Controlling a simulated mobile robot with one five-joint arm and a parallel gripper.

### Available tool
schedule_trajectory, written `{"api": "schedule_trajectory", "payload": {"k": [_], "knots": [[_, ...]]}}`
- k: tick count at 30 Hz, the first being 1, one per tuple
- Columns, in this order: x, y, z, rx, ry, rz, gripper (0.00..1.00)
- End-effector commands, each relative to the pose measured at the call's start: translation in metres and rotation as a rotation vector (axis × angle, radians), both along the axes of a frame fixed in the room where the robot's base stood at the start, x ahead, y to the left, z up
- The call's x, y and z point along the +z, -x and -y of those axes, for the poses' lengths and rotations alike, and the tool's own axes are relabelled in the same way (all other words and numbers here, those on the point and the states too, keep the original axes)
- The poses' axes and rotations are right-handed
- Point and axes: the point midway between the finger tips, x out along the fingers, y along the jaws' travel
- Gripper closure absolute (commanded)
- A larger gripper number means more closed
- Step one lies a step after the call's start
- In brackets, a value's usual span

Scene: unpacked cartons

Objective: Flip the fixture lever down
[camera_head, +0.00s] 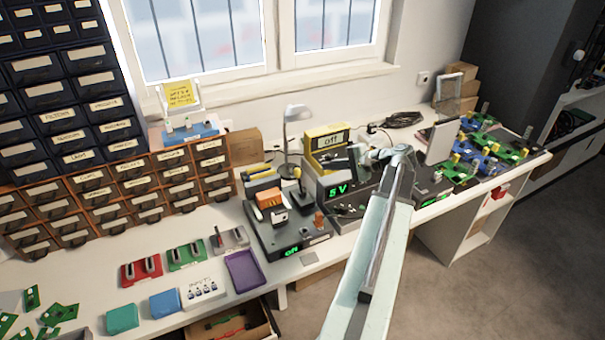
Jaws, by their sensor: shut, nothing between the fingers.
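My arm reaches up from the bottom of the picture over the bench, and my gripper (376,155) is at its far end. It is small here, with its fingers together and nothing seen between them. It is above or in front of a dark fixture box (349,197) with a green "5 V" display; I cannot tell whether they touch. My arm hides part of that box. No lever on it can be made out clearly. A pale upright panel (441,141) stands right of my gripper.
A yellow box marked "off" (327,140) stands behind the fixture, beside a desk lamp (297,112). Green and blue circuit boards (487,150) fill the right end. Red (142,271) and green (188,255) blocks and a purple tray (245,272) are left. Open floor lies lower right.

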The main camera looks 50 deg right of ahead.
Motion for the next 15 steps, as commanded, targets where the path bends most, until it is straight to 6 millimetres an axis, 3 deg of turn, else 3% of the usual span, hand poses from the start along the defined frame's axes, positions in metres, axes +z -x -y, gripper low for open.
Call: {"api": "schedule_trajectory", "payload": {"k": [9,15], "knots": [[-0.001,-0.002,-0.001,0.001,0.001,-0.001,1.00],[-0.016,-0.026,-0.009,0.003,0.000,-0.002,1.00]]}}
